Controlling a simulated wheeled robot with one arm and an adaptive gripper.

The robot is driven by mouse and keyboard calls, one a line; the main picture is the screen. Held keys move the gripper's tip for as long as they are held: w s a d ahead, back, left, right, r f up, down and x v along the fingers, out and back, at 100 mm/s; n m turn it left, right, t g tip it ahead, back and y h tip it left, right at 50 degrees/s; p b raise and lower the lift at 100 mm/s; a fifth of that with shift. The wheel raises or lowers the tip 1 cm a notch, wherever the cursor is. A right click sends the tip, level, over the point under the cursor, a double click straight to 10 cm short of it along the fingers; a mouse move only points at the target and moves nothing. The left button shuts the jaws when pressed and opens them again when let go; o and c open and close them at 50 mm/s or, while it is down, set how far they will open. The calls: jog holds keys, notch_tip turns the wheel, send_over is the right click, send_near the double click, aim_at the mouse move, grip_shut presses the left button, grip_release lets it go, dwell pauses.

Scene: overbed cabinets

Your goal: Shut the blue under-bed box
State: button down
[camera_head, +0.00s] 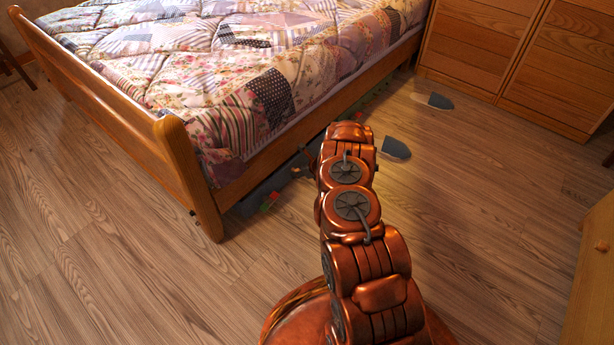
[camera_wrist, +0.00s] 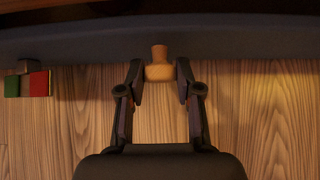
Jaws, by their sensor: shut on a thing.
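The blue under-bed box shows in the head view as a dark blue-grey front (camera_head: 248,204) low beneath the bed's side rail. In the wrist view its front panel (camera_wrist: 80,42) runs across the top of the picture. A wooden knob (camera_wrist: 160,54) stands out from this panel. My gripper (camera_wrist: 160,78) is shut on the knob, one dark finger on each side of it. How far the box stands out from the bed is hard to tell.
Small red and green blocks (camera_wrist: 38,83) lie on the floor by the box, left of my gripper. Two grey-blue slippers (camera_head: 396,148) lie on the floor to the right. Wooden cabinets (camera_head: 500,55) stand at the back right. The bed's footboard (camera_head: 110,100) is at left.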

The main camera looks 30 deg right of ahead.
jog(key=shift+w+a, duration=0.2)
jog(key=shift+w, duration=0.3)
jog(key=shift+w+a, duration=0.15)
jog(key=shift+w, duration=0.3)
jog(key=c, duration=0.8)
grip_release()
jog(key=shift+s, duration=0.1)
jog(key=v, duration=1.2)
